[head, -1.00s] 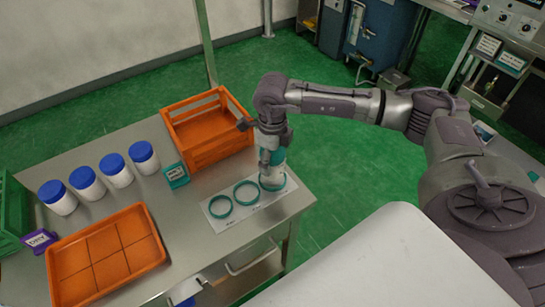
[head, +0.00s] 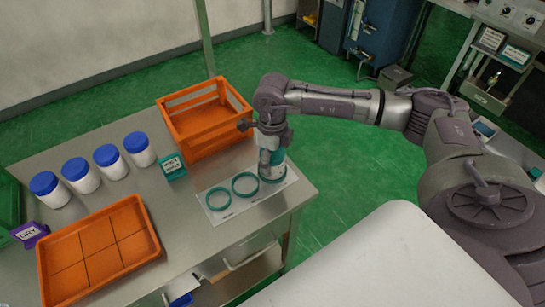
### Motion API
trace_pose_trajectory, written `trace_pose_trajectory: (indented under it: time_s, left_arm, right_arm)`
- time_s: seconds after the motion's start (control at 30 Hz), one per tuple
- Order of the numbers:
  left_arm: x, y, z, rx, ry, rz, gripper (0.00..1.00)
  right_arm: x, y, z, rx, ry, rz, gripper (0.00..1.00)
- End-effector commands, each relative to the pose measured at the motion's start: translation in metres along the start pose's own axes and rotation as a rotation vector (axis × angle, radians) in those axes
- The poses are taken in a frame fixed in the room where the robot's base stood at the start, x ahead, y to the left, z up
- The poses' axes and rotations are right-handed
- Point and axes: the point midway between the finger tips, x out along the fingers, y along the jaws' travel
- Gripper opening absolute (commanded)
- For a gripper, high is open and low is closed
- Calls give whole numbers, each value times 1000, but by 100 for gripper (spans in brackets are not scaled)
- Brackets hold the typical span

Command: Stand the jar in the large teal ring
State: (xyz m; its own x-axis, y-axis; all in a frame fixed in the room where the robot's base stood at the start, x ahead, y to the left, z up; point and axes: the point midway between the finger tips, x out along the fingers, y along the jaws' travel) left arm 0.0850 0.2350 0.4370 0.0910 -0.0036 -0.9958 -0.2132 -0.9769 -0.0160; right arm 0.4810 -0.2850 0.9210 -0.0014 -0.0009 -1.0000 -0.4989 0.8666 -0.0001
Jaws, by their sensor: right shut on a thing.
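My right gripper (head: 270,158) reaches down over the table's right end and is shut on a white jar with a teal lid (head: 281,156). The jar is upright and partly hidden by the fingers. Its base is at the rightmost teal ring (head: 284,178), which looks the largest of the three. I cannot tell whether the base touches the mat inside it. The middle teal ring (head: 245,184) and the left teal ring (head: 220,198) lie empty on the white mat (head: 236,209). My left gripper is not in view.
Several white jars with blue lids (head: 138,150) stand in a row at the left. An orange crate (head: 205,120) is close behind my right gripper, with a teal sign (head: 173,167) beside it. An orange divided tray (head: 98,248) and a purple "DRY" sign (head: 30,234) are front left.

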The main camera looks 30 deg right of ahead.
Motion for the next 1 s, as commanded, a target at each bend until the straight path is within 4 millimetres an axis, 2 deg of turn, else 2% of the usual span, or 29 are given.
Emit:
trace_pose_trajectory:
  time_s: [0.27,0.3,0.47,1.0]
  left_arm:
    - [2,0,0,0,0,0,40]
    - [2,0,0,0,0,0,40]
    - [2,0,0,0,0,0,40]
    - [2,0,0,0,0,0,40]
  right_arm:
    - [1,0,0,0,-2,0,27]
    - [1,0,0,0,-2,0,74]
    - [1,0,0,0,-1,0,100]
    - [2,0,0,0,0,0,100]
